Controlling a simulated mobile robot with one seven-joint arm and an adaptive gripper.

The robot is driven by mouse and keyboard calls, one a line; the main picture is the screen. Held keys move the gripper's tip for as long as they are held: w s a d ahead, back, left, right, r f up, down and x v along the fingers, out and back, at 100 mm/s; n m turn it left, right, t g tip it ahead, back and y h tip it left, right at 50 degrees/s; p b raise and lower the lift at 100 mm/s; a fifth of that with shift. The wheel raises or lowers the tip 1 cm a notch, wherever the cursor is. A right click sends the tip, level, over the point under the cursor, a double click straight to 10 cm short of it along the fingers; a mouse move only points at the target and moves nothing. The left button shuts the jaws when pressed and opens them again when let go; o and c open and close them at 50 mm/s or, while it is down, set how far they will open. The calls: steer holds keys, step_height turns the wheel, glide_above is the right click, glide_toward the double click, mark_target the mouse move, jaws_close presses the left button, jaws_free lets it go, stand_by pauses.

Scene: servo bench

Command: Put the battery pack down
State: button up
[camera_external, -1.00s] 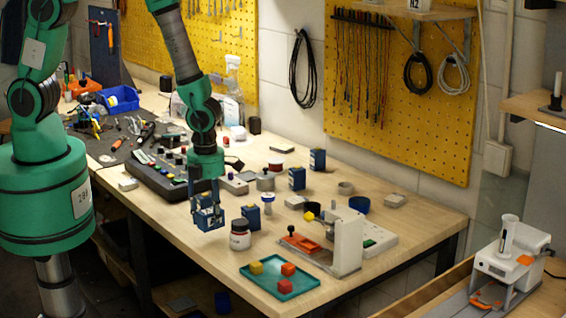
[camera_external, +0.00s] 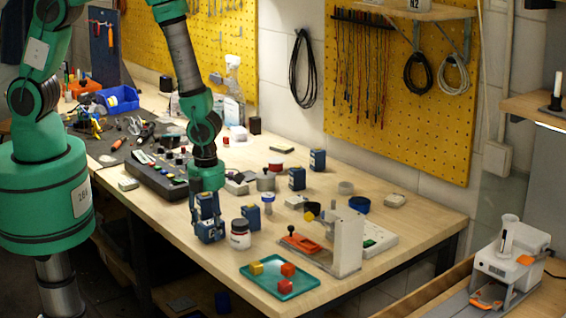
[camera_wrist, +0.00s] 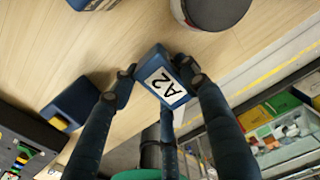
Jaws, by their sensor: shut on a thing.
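In the external view the battery pack (camera_external: 210,232) is at the lower end of my gripper (camera_external: 207,208), low over the front edge of the wooden bench (camera_external: 400,215). It looks close to upright. I cannot tell whether its underside touches the bench. My gripper is shut on it, and the fingers cover part of its sides.
A teal tray with coloured cubes (camera_external: 311,282) lies at the front right. A black control panel (camera_external: 160,180) is to the left.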

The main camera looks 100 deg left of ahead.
mark_target(209, 221)
steer(key=shift+f, duration=0.15)
steer(key=o, duration=1.3)
steer(key=shift+r, duration=6.15)
